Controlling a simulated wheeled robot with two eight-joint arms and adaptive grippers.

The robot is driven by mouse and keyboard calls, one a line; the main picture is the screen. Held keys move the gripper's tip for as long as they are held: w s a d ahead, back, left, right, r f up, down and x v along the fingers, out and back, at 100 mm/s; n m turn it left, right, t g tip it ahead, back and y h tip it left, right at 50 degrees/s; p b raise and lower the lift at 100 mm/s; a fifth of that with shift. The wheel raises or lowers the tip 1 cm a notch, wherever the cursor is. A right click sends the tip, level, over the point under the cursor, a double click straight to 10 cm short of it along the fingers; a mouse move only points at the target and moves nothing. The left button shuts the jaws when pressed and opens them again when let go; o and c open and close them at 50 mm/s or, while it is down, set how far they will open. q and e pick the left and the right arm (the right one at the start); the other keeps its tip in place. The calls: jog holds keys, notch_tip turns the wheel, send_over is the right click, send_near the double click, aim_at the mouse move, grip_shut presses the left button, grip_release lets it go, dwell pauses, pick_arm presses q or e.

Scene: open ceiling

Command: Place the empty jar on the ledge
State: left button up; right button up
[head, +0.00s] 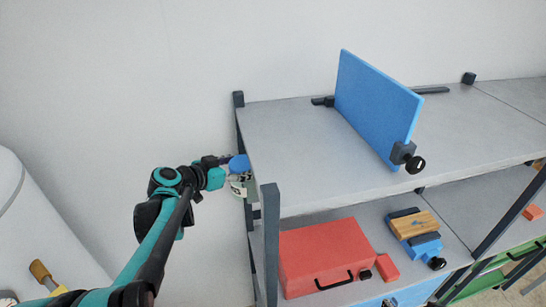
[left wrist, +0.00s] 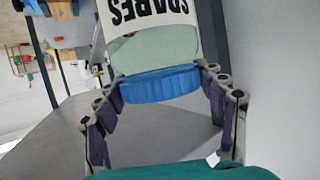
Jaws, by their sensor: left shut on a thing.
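A jar with a blue lid (head: 239,163) is at the left end of the shelving unit in the head view. My left gripper (head: 228,168) is shut on it, around the lid. In the left wrist view the pale greenish jar body (left wrist: 155,50) carries a white label reading "SPARES", seen upside down. Its blue lid (left wrist: 160,84) sits between the fingers. Part of the jar is hidden behind the gripper and the rack in the head view. The grey top shelf (head: 290,150), possibly the ledge, lies just right of the jar. My right gripper is not in view.
A blue upright panel (head: 375,105) is clamped on the top shelf; the shelf's left part is clear. Dark corner posts (head: 270,245) rise at its left end. Below are a red case (head: 325,255) and a wooden block (head: 414,224). A white rounded body stands at far left.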

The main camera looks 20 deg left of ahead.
pick_arm(q)
jog(key=x, duration=1.1)
jog(key=shift+w+d+r, duration=0.2)
jog(key=shift+w+r, duration=0.1)
jog(key=shift+w, duration=0.1)
jog(key=shift+f, duration=0.1)
jog(key=o, duration=1.6)
jog(key=v, duration=1.2)
